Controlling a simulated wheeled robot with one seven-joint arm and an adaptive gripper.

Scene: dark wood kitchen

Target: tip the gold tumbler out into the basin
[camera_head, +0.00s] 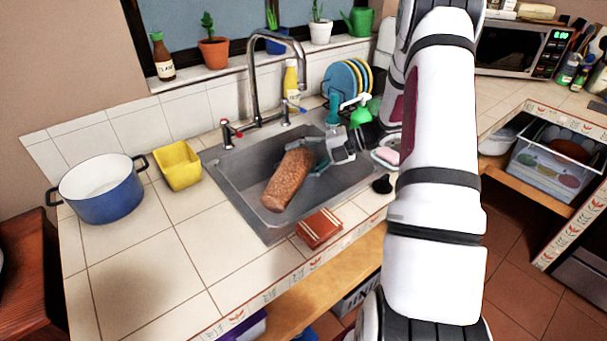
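The gold tumbler (287,182) is a copper-brown, speckled cylinder over the grey basin (238,178). It is tilted, with its lower end toward the front left of the basin. My gripper (311,160) reaches in from the right and its fingers are around the tumbler's upper part. The gripper looks shut on it, though the far finger is partly hidden. I cannot see into the tumbler's mouth, and no poured contents show in the basin.
A tall faucet (252,85) rises behind the basin. A blue pot (101,190) and a yellow container (178,166) stand left. A red-brown sponge or cloth (319,228) lies at the front edge. Plates in a rack (343,80) stand behind right. The left front counter is clear.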

